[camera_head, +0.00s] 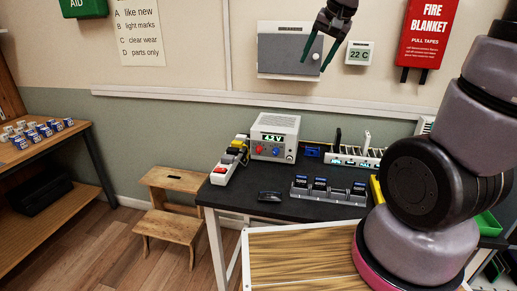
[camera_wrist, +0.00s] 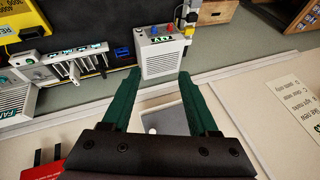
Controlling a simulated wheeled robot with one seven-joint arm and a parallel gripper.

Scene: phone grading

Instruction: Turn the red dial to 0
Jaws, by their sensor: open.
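The red dial (camera_head: 259,149) is on the front of a pale power supply box (camera_head: 288,124), under a green lit display (camera_head: 272,138) whose digits are too small to read surely. A blue dial (camera_head: 275,151) is to its right. In the wrist view the box (camera_wrist: 163,58) appears upside down beyond my fingers, with the red dial (camera_wrist: 169,28) small at its far side. My gripper (camera_head: 316,62) is open and empty, its green fingers pointing down. It is high in front of the wall, well above the box and apart from it.
The dark table (camera_head: 240,198) also holds a power strip (camera_head: 224,174), a dark phone (camera_head: 270,197), a grey rack of phones (camera_head: 328,193) and a white slotted rack (camera_head: 350,156). A wooden step stool (camera_head: 166,228) is at left.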

